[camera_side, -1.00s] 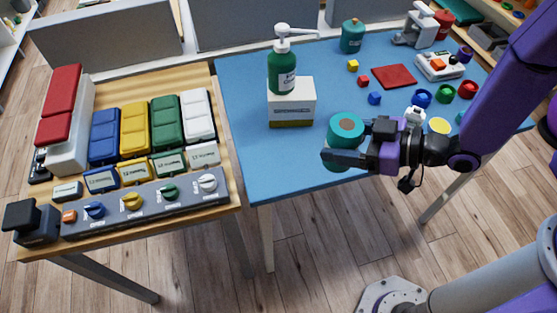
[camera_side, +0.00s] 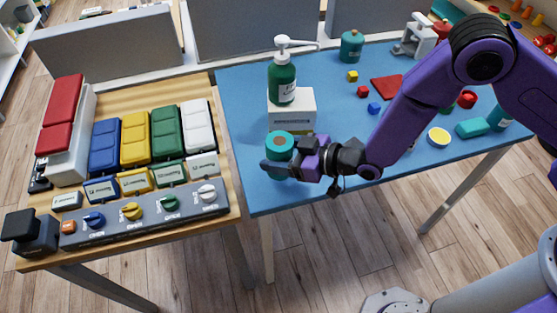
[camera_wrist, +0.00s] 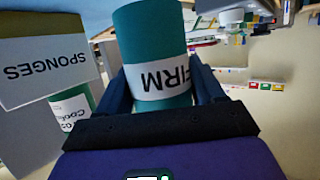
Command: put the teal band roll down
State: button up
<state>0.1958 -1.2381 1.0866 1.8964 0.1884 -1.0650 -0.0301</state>
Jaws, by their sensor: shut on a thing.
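The teal band roll (camera_side: 279,144) is upright between the fingers of my gripper (camera_side: 282,168), over the front left part of the blue table (camera_side: 245,120). In the wrist view the teal band roll (camera_wrist: 150,40) shows a white label reading FIRM. The dark fingers of my gripper (camera_wrist: 165,95) are shut on its two sides. The side view does not show clearly whether its base touches the table.
A white sponges box (camera_side: 300,112) stands just behind the roll, with a green pump bottle (camera_side: 283,80) by it. The wooden table (camera_side: 165,85) with coloured pads is at left. Small cubes (camera_side: 374,108) lie further right.

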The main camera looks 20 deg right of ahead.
jog(key=shift+w+a+f, duration=0.1)
jog(key=shift+a+f, duration=0.05)
jog(key=shift+f, duration=1.5)
jog(key=shift+f, duration=0.1)
jog(key=o, duration=1.3)
jog(key=shift+f, duration=0.1)
jog(key=shift+c, duration=0.2)
jog(key=shift+r, duration=0.2)
jog(key=v, duration=1.2)
